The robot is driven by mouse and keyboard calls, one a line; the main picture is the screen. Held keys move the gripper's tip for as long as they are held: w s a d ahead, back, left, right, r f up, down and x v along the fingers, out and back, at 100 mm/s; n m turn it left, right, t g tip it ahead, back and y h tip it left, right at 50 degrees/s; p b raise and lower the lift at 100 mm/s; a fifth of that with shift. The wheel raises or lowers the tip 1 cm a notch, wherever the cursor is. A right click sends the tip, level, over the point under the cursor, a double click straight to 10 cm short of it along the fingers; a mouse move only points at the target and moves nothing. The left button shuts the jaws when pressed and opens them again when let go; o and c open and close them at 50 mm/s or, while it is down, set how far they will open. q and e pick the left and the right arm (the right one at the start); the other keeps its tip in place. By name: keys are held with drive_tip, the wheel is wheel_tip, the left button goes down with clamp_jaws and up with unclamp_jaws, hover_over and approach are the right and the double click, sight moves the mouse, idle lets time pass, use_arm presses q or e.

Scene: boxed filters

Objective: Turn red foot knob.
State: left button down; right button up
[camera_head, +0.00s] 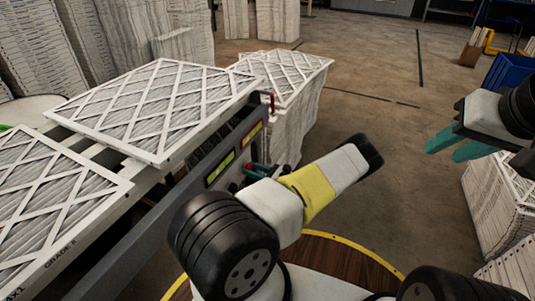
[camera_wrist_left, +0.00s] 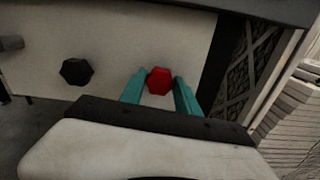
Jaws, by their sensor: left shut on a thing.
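The red foot knob (camera_wrist_left: 159,81) is a red, many-sided knob on a pale panel in the left wrist view. The teal fingers of my left gripper (camera_wrist_left: 160,92) stand on either side of it and are shut on it. In the head view my left gripper (camera_head: 256,171) is at the side of the grey conveyor frame, and the knob is mostly hidden there. My right gripper (camera_head: 457,146) is at the right, in the air, with its teal fingers apart and nothing between them.
A black knob (camera_wrist_left: 76,71) is on the same panel, left of the red one. Boxed filters (camera_head: 160,105) lie on the conveyor (camera_head: 115,245). Stacked filters (camera_head: 285,80) stand behind it, and more (camera_head: 497,200) at the right. A blue bin (camera_head: 508,75) is far right. Open floor lies between.

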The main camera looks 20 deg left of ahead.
use_arm(q)
drive_tip(key=m, duration=2.3)
drive_tip(key=shift+d+m, duration=0.1)
drive_tip(key=shift+m, duration=0.2)
idle(0.4)
drive_tip(key=c, duration=0.9)
unclamp_jaws()
